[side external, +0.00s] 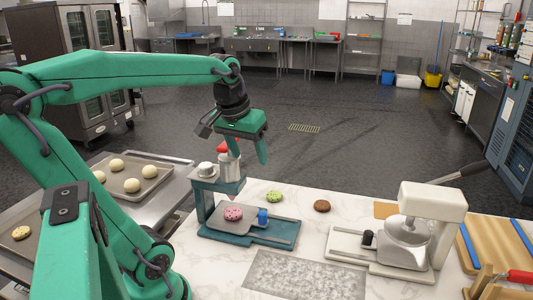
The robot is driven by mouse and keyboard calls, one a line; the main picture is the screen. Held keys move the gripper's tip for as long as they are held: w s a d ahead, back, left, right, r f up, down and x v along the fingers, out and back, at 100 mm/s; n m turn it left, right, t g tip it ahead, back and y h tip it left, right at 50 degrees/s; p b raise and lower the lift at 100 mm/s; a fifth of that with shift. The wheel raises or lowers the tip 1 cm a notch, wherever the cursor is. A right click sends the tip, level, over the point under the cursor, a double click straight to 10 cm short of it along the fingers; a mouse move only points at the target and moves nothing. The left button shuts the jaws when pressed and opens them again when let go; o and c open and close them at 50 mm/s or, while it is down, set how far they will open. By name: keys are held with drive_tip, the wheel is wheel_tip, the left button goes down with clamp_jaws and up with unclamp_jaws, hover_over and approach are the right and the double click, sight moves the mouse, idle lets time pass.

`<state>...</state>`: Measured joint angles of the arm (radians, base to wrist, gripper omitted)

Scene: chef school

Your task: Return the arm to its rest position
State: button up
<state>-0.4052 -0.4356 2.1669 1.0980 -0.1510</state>
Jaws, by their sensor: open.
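My arm is green and reaches from the left side across the upper middle of the side external view. My gripper (245,150) hangs from its end, fingers pointing down, above the back of the marble counter (350,215). The gripper is open and I see nothing held between its fingers. It is above and a little behind a teal stand (222,187). A red-topped bottle (228,160) is behind the stand, partly hidden by the stand and close below the gripper in the picture; I cannot tell the gap.
A pink-topped round (233,214) sits on the teal stand's plate. A green round (274,196) and a brown round (322,206) lie on the counter. Trays with dough balls (132,185) are left.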

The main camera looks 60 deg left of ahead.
drive_tip(key=s+d+f+m+t, duration=0.1)
drive_tip(key=s+d+f+m, duration=0.1)
drive_tip(key=d, duration=0.3)
drive_tip(key=s+d+f+m+t+h, duration=0.1)
drive_tip(key=d+f+m, duration=0.1)
drive_tip(key=d+m, duration=0.2)
drive_tip(key=shift+s+d+f, duration=0.25)
drive_tip(key=shift+s+d, duration=0.15)
drive_tip(key=shift+d, duration=0.7)
